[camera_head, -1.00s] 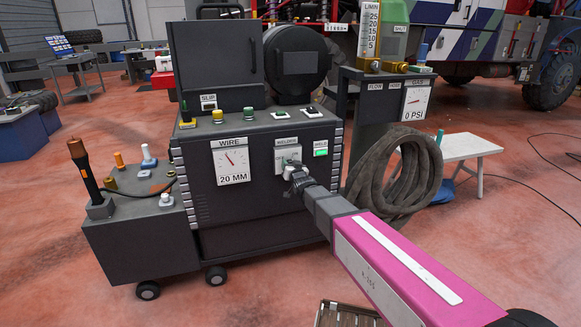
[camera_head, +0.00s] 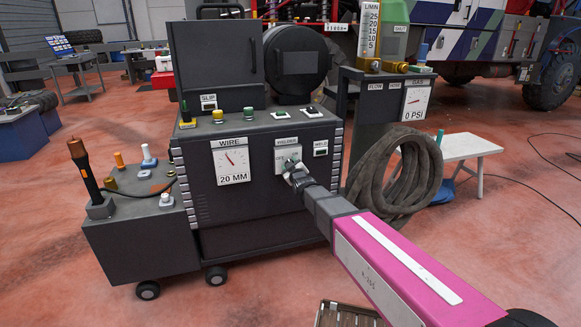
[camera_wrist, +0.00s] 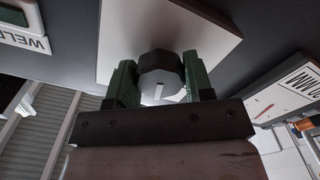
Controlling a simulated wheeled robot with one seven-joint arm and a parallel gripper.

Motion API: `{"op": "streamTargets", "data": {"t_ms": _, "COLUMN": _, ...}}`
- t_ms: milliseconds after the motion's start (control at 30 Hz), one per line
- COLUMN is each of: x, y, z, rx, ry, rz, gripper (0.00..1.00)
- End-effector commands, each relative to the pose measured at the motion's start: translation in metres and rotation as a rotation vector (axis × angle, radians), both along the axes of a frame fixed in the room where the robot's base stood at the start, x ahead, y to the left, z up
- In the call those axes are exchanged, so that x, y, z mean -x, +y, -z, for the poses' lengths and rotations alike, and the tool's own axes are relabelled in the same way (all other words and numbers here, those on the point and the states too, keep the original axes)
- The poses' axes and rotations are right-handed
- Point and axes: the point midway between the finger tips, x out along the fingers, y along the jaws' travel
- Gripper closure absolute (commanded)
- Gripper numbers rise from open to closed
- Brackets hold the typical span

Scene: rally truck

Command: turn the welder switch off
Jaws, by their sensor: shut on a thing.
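The welder switch is a dark faceted knob (camera_wrist: 160,66) on a pale plate (camera_head: 282,153) on the front of the dark welder cabinet. My gripper (camera_head: 293,172) reaches it from the lower right. In the wrist view my gripper's two green fingers (camera_wrist: 160,88) stand on both sides of the knob and are shut on it. A pale mark shows on the knob's face. Right of the plate, the small WELD lamp (camera_head: 321,152) is dark. In the head view the gripper largely hides the knob.
The WIRE gauge (camera_head: 231,163) is left of the switch. A coiled hose (camera_head: 397,168) hangs to the right, near a white bench (camera_head: 468,148). A low side box with several knobs (camera_head: 140,230) stands left.

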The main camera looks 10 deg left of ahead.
Motion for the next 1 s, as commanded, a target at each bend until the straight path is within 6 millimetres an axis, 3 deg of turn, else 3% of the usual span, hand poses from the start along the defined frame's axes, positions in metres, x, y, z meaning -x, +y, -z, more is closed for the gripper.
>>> {"op": "streamTargets", "data": {"t_ms": 600, "x": 0.0006, "y": 0.0003, "z": 0.0006, "rx": 0.462, "ry": -0.283, "rz": -0.001, "gripper": 0.76}}
{"op": "streamTargets", "data": {"t_ms": 1000, "x": 0.0008, "y": 0.0003, "z": 0.0008, "rx": 0.607, "ry": -0.372, "rz": -0.001, "gripper": 0.76}}
